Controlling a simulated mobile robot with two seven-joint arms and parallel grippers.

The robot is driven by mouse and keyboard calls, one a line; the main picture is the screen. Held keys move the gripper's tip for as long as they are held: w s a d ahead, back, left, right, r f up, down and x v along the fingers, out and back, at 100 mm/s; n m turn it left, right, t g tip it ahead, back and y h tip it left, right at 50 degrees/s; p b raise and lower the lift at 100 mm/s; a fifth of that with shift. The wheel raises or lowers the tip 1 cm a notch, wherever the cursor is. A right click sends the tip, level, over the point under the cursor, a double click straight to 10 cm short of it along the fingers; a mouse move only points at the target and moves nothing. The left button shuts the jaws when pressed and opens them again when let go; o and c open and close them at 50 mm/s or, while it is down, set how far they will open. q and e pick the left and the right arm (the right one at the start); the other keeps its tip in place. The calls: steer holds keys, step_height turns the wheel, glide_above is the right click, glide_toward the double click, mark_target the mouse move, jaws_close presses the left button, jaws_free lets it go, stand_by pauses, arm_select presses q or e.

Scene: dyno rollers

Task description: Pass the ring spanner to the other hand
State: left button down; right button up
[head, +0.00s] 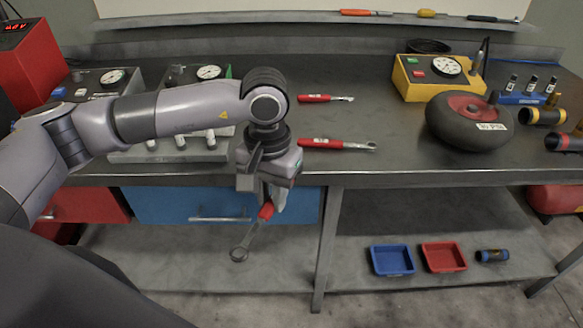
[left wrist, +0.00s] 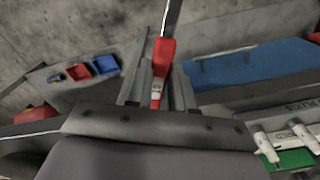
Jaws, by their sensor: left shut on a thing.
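The ring spanner (head: 243,245) has a grey shaft with a ring end and a red handle. My left gripper (head: 268,205) is shut on its red handle, in front of the bench's front edge. The spanner hangs tilted, ring end down and to the left in the head view. In the left wrist view the red handle (left wrist: 164,58) sits between the fingers of my left gripper (left wrist: 158,95), with the shaft running up out of the picture. My right gripper is in neither view.
Two red-handled tools (head: 325,98) (head: 335,144) lie on the workbench (head: 400,165). A yellow gauge box (head: 430,78) and a dark wheel (head: 465,122) stand at the right. Blue (head: 392,260) and red (head: 443,257) trays sit on the lower shelf. A blue drawer (head: 200,205) is behind the spanner.

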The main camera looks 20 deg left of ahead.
arm_select(q)
steer(key=w+d+r, duration=0.2)
steer(key=d+r, duration=0.6)
steer(key=r, duration=0.5)
steer(key=w+d+r, duration=0.3)
steer(key=d+r, duration=0.5)
steer(key=r, duration=0.6)
steer(key=a+n, duration=0.5)
steer(key=a, duration=0.5)
steer(key=w+m, duration=0.4)
steer(key=w, duration=0.5)
steer(key=shift+d+r, duration=0.2)
steer(key=shift+r, duration=0.1)
steer(key=shift+f, duration=0.1)
